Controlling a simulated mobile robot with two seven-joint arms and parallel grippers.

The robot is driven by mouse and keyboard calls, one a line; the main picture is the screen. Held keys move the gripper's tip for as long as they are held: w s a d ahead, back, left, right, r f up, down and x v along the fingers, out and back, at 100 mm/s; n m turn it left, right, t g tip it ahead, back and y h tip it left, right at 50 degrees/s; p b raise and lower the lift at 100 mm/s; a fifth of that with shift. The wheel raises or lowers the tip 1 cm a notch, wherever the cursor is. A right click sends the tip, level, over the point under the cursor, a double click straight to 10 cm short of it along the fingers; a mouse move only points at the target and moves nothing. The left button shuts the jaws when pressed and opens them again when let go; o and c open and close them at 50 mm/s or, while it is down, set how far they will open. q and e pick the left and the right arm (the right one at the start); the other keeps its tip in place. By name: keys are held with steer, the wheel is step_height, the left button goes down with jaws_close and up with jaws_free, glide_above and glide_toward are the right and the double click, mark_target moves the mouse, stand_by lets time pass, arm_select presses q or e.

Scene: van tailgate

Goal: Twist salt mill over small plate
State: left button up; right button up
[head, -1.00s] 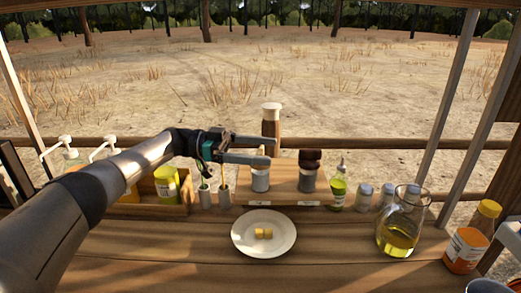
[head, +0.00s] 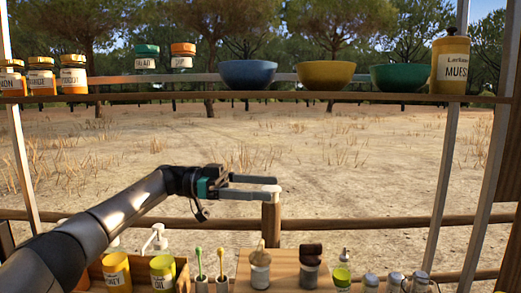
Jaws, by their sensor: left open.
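A tall brown mill-like piece with a pale top (head: 271,222) stands behind the wooden board, at the picture's middle. Two shorter mills stand on the board: one with a light wooden top (head: 260,272) and one with a dark brown top (head: 310,272). I cannot tell which is the salt mill. My left gripper (head: 276,186) is open and empty, fingers pointing right, with its fingertips overlapping the tall piece's top in the picture. I cannot tell whether they touch. The small plate is out of view below. My right gripper is not in view.
An upper shelf (head: 220,98) carries jars, blue (head: 248,75), yellow (head: 325,75) and green (head: 399,78) bowls, and a muesli jar (head: 452,66). A wooden rail (head: 370,221) runs behind the counter. Yellow tins (head: 117,272), pump bottles, brushes and small shakers line the bottom.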

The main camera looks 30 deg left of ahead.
arm_select(q)
step_height(320, 180, up, 7)
steer(key=p, duration=0.1)
steer(key=shift+f, duration=0.2)
steer(key=shift+c, duration=0.2)
